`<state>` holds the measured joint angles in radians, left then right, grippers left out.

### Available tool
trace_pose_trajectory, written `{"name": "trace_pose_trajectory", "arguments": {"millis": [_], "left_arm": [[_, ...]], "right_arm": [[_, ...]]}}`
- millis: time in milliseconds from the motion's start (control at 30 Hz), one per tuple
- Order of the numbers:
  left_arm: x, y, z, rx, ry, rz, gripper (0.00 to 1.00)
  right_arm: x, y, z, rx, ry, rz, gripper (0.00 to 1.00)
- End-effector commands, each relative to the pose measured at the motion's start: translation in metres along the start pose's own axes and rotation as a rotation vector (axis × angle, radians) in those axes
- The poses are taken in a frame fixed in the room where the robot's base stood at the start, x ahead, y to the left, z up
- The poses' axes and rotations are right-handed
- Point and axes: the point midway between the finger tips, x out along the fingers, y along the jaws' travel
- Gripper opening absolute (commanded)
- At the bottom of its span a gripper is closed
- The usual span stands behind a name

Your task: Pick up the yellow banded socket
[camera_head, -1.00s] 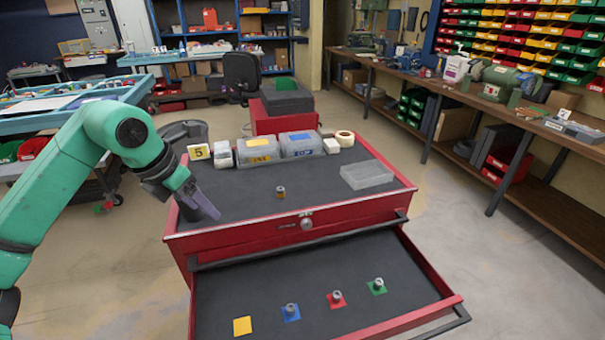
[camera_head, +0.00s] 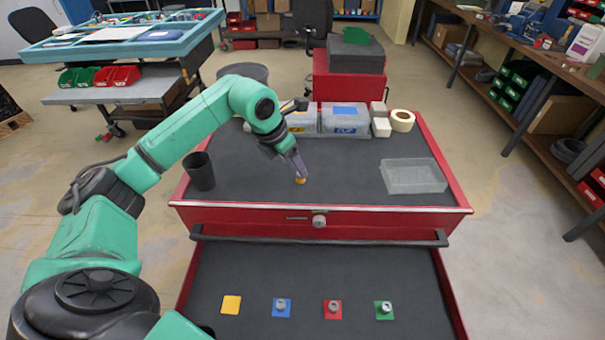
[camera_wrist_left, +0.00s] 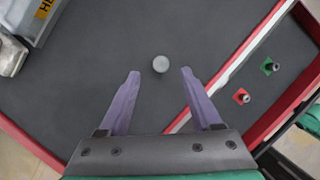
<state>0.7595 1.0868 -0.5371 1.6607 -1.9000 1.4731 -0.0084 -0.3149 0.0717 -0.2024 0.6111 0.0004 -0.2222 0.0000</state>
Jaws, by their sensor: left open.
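The yellow banded socket (camera_head: 300,181) stands on the dark top of the red cabinet, just below my left fingertips in the head view. In the left wrist view only the round grey top of the socket (camera_wrist_left: 160,63) shows, between the lines of my two purple fingers and a little beyond their tips. My left gripper (camera_head: 297,166) is open and empty; its spread fingers also show in the wrist view (camera_wrist_left: 160,72). The gripper partly covers the socket in the head view. My right gripper is not in view.
Below, the open drawer (camera_head: 300,270) holds a bare yellow square (camera_head: 231,305) and sockets on blue (camera_head: 281,308), red (camera_head: 332,309) and green (camera_head: 384,310) squares. A dark cup (camera_head: 200,172), clear tray (camera_head: 413,176), labelled bins (camera_head: 346,119) and tape roll (camera_head: 402,120) surround the work area.

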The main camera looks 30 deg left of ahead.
Motion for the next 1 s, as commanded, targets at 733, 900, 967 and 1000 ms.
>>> {"name": "trace_pose_trajectory", "arguments": {"millis": [733,900,967,1000], "left_arm": [[0.048,-0.004,0.001,0.0,0.001,0.001,0.0],[0.048,-0.004,0.001,0.0,0.001,0.001,0.0],[0.047,-0.004,0.001,0.0,0.001,0.001,0.0],[0.045,-0.004,0.002,0.0,0.0,0.001,0.0]], "right_arm": [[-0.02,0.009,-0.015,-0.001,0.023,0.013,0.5],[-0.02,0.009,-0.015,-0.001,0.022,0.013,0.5],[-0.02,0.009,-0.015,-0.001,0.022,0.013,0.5],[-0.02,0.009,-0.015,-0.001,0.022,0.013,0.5]]}}
